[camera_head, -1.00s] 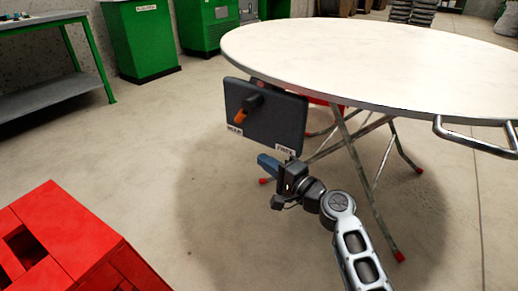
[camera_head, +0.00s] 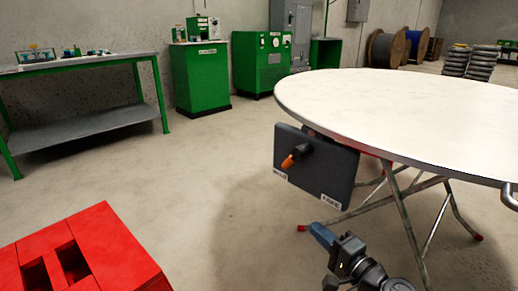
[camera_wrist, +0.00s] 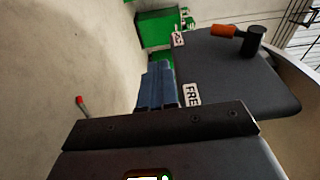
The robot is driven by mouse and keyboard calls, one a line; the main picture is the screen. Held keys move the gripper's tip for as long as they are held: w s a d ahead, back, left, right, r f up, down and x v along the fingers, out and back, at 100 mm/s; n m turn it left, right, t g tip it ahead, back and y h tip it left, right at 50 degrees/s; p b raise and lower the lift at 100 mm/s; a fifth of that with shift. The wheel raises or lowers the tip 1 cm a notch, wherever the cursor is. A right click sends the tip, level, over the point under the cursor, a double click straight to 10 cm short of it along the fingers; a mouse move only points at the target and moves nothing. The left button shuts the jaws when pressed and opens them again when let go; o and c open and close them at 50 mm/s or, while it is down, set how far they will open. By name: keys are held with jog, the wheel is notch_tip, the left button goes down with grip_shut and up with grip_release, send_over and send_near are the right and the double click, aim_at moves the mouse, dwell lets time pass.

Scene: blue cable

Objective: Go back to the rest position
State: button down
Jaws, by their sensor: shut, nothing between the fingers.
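My gripper (camera_head: 322,235) is at the lower right of the head view, with its blue fingers shut and empty. It is in front of and below the dark panel (camera_head: 335,175) at the edge of the round table. The panel carries a black knob with an orange handle (camera_head: 296,156) and two white labels, the right one reading FREE. In the wrist view my blue fingers (camera_wrist: 157,85) are together beside the panel (camera_wrist: 235,75), near its FREE label (camera_wrist: 192,95). The orange handle (camera_wrist: 226,31) shows at the upper right there. I cannot tell whether the fingers touch the panel.
The round white table (camera_head: 420,110) fills the right side on folding metal legs. A red block-like object (camera_head: 85,255) stands at the lower left. A green workbench (camera_head: 80,65) and green cabinets (camera_head: 200,80) stand at the back. The floor between is clear.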

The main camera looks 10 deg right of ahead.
jog(key=s+d+f+n+g+h, duration=0.1)
jog(key=s+f+n+h, duration=0.3)
jog(key=s, duration=0.6)
jog(key=s+d+f+m+g+h, duration=0.1)
jog(key=s+f, duration=0.5)
jog(key=s, duration=0.5)
jog(key=s+r+n+h, duration=0.1)
jog(key=s+r+n, duration=0.2)
jog(key=s, duration=0.6)
jog(key=s+r+n+h, duration=0.2)
jog(key=s+r+n, duration=0.1)
jog(key=s, duration=0.7)
jog(key=s+a+r+n, duration=0.1)
jog(key=s+r+n, duration=0.3)
jog(key=s+r, duration=0.5)
notch_tip(320, 180, up, 34)
jog(key=w+p, duration=0.1)
jog(key=p, duration=3.1)
jog(key=shift+w+a+y+p, duration=0.15)
jog(key=shift+w+y+p, duration=0.15)
jog(key=shift+w+p, duration=0.1)
